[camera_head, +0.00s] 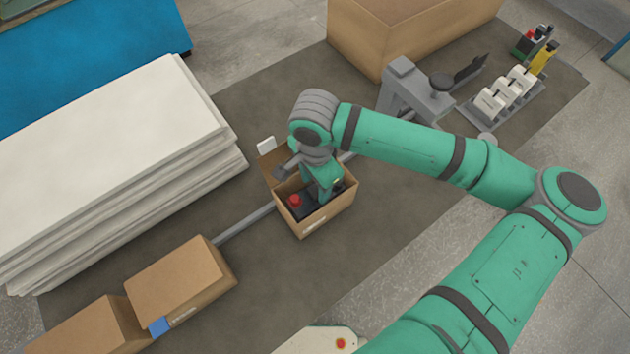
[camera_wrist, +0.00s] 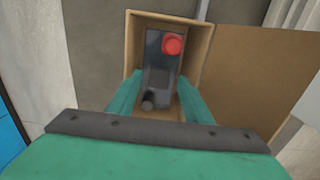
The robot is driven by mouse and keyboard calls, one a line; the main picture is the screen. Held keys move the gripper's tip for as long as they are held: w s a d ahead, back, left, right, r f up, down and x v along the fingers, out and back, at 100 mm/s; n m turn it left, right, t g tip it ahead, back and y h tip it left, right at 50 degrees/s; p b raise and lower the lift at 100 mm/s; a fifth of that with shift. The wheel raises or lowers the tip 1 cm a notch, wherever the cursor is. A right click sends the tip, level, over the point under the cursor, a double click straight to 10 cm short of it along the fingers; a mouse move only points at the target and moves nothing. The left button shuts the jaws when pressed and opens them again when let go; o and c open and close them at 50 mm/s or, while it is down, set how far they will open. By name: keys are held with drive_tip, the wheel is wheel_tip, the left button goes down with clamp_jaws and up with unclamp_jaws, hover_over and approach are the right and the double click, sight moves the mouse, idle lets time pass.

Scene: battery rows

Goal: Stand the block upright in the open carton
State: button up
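The block (camera_head: 312,213) is dark grey with a red terminal cap and a black one on its top face. It is inside the open carton (camera_head: 325,221), upright with its terminals up. In the wrist view the block (camera_wrist: 160,78) lies within the carton walls (camera_wrist: 206,45). My gripper (camera_head: 322,196) reaches down into the carton. In the wrist view the fingertips of my gripper (camera_wrist: 161,75) lie against the block's two long sides, about midway along it. The block's lower part and the carton floor under it are hidden, so I cannot tell whether it touches the floor.
Closed cartons (camera_head: 182,280) stand at lower left, near a grey rail (camera_head: 246,222). A stack of white boards (camera_head: 115,160) is at left. A large brown box (camera_head: 400,30), a grey device (camera_head: 412,90) and a rack of white blocks (camera_head: 505,98) are behind. The carton's flap (camera_wrist: 255,75) stands open.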

drive_tip(key=shift+r, duration=0.1)
wheel_tip(320, 180, up, 13)
idle(0.7)
drive_tip(key=shift+w+a, duration=0.15)
